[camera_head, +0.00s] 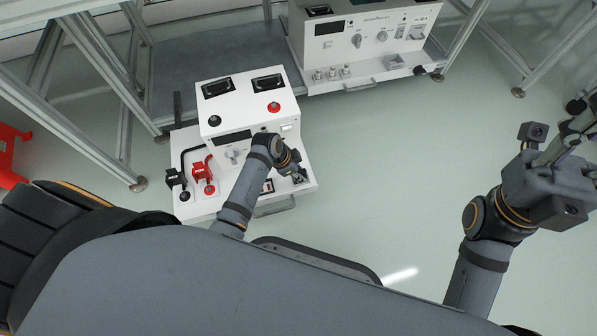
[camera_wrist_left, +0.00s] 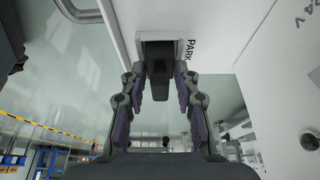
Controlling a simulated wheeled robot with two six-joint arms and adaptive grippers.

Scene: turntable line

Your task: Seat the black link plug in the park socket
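The black link plug (camera_wrist_left: 160,85) shows in the left wrist view, its far end in the mouth of the grey-rimmed park socket (camera_wrist_left: 181,50) labelled PARK. How deep it sits I cannot tell. My left gripper (camera_wrist_left: 160,90) has one finger on each side of the plug, with a visible gap on both sides. In the head view my left gripper (camera_head: 296,174) is at the front right of the white unit (camera_head: 215,120), where my arm hides the plug. My right gripper (camera_head: 568,150) is off to the right, away from the units; its finger opening is unclear.
A black cable plug (camera_head: 176,178) and a red cable plug (camera_head: 203,172) stand at the unit's front left. A second white unit (camera_head: 365,45) stands behind to the right. Metal frame posts (camera_head: 105,70) rise at the left. The floor (camera_head: 400,150) between unit and right arm is clear.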

